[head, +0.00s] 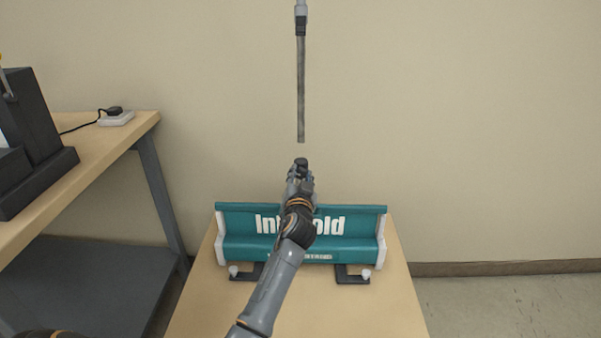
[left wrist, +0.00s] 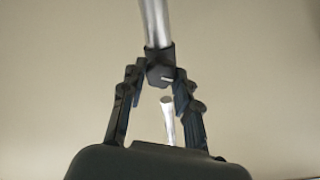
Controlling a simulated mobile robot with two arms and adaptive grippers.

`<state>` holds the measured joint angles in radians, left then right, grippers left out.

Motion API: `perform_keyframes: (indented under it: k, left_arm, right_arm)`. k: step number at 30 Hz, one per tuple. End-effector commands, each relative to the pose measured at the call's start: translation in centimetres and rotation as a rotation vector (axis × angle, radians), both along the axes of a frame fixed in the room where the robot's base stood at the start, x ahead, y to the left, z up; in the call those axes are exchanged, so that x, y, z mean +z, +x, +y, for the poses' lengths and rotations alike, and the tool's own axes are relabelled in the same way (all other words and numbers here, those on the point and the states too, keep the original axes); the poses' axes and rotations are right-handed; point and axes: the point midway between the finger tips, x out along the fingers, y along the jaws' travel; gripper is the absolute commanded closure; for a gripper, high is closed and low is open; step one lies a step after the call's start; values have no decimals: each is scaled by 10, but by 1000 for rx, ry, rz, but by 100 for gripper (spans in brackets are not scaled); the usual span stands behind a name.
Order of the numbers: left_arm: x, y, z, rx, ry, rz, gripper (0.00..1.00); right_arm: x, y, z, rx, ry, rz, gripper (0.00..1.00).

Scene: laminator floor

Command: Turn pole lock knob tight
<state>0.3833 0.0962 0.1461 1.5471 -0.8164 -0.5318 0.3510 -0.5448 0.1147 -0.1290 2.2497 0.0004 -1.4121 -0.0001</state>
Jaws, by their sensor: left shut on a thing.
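A grey pole (head: 301,90) stands upright in front of the wall. It has a dark collar (head: 300,27) near the top of the head view, and its lower end shows above my left gripper. In the left wrist view, my left gripper (left wrist: 158,80) is shut on the dark lock knob (left wrist: 160,72), a fingertip at each side. The silver pole (left wrist: 155,25) runs up from the knob, and a thinner bright rod (left wrist: 168,122) shows below it. My right gripper is not in view.
The banner base rests on a light wooden table (head: 300,310) on dark feet (head: 352,274). A second wooden bench (head: 95,160) with dark equipment (head: 30,130) and a small white box (head: 117,118) stands at left. Floor at right is free.

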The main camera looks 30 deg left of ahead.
Motion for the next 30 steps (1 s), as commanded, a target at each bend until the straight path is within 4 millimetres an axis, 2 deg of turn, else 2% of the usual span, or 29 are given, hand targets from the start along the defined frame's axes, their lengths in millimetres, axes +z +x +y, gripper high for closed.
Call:
perform_keyframes:
  k: [14,30]
  left_arm:
    - [1,1,-1,-1,389,238,100]
    - [-1,1,-2,-1,797,489,100]
  right_arm:
    - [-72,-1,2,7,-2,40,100]
    - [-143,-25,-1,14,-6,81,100]
